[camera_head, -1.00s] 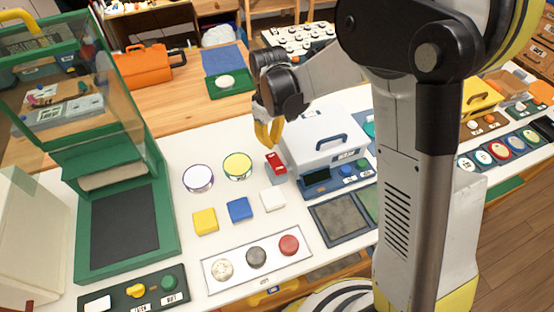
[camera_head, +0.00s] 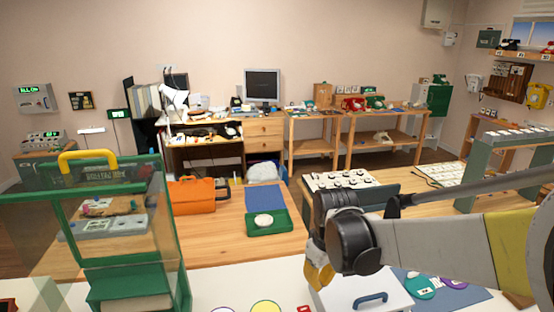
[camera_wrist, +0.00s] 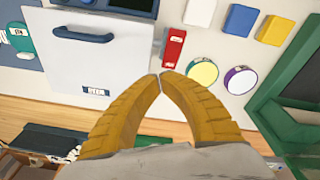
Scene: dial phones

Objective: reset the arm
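My gripper (camera_head: 319,277) hangs at the lower middle of the head view, at the end of my arm, above the white tabletop. In the wrist view its two yellow fingers (camera_wrist: 161,76) curve together and their tips meet, with nothing visible between them. The tips appear close to a red block (camera_wrist: 173,48) and beside a white box with a blue handle (camera_wrist: 103,62). I cannot tell the exact height of the tips above the table.
Yellow-topped (camera_wrist: 203,72) and purple-rimmed (camera_wrist: 240,80) discs lie beside the red block. A green-framed clear case (camera_head: 120,235) stands at left. An orange case (camera_head: 192,195) and a green tray (camera_head: 268,222) rest on the wooden table behind. Space above the tabletops looks open.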

